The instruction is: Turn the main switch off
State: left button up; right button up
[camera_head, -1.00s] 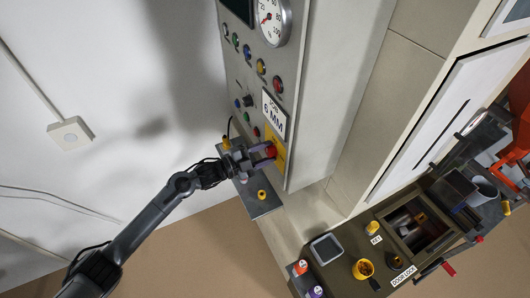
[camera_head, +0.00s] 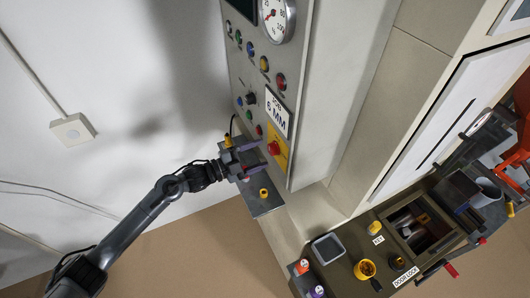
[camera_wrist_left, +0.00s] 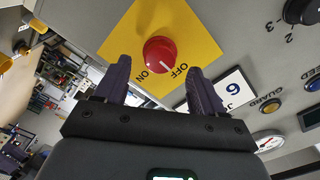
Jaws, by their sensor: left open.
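The main switch is a red round knob (camera_head: 274,149) on a yellow plate (camera_head: 283,158) low on the grey panel. In the left wrist view the red knob (camera_wrist_left: 160,54) sits on its yellow plate (camera_wrist_left: 128,35), with ON and OFF printed below it. A small white mark on the knob points toward the OFF side. My left gripper (camera_head: 258,160) is open and empty, facing the knob a short way in front of it. In the left wrist view its two purple fingers (camera_wrist_left: 157,75) stand apart, below and to either side of the knob.
A grey shelf (camera_head: 263,204) with a yellow-topped item (camera_head: 264,192) is below the gripper. A bench with a grey tray (camera_head: 327,248) stands lower right.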

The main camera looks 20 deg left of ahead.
pick_arm(q)
jog(key=v, duration=0.7)
jog(key=shift+b, duration=0.45)
jog(key=shift+d, duration=0.1)
jog(key=s+d+f+n+y, duration=0.3)
jog(key=s+d+f+n, duration=0.4)
jog(key=s+d+f, duration=0.5)
jog(key=s+a+n+g+y, duration=0.4)
jog(key=s+n+g+y, duration=0.1)
jog(key=s, duration=0.4)
jog(key=s+a+n+g+y, duration=0.4)
jog(key=s+n+g, duration=0.15)
jog(key=s, duration=0.35)
jog(key=w+p+v, duration=0.3)
jog(key=p+v, duration=1.2)
jog(key=p, duration=0.1)
jog(key=shift+w+d+r+t, duration=0.3)
jog(key=shift+w+r+t, duration=0.05)
jog(key=shift+t, duration=0.1)
